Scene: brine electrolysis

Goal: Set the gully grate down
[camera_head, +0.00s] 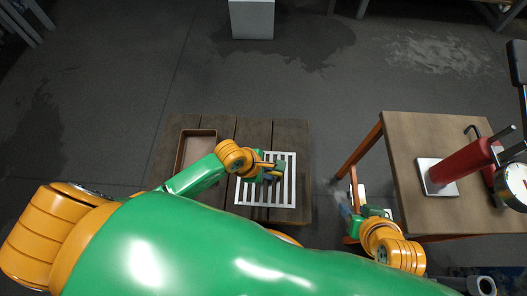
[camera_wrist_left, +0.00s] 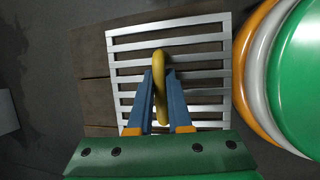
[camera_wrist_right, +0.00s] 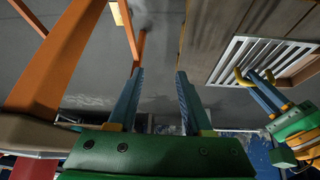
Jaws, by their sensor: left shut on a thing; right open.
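The gully grate (camera_head: 293,180) is a pale square frame of parallel slats, over the right part of a dark plank table (camera_head: 222,128). It lies roughly level; I cannot tell whether it touches the planks. My left gripper (camera_head: 272,171) is shut on its yellow handle, which stands up from the slats. The left wrist view shows the handle (camera_wrist_left: 160,75) between the blue fingers, with the grate (camera_wrist_left: 168,24) below. My right gripper (camera_wrist_right: 160,74) is open and empty, low in the gap between the two tables. The right wrist view also shows the grate (camera_wrist_right: 247,62).
A shallow brown tray (camera_head: 181,153) is on the plank table, left of the grate. On the right, a wooden table (camera_head: 400,140) carries a red cylinder (camera_head: 460,165) on a pale base and a round gauge (camera_head: 515,180). Bare plank shows above the grate.

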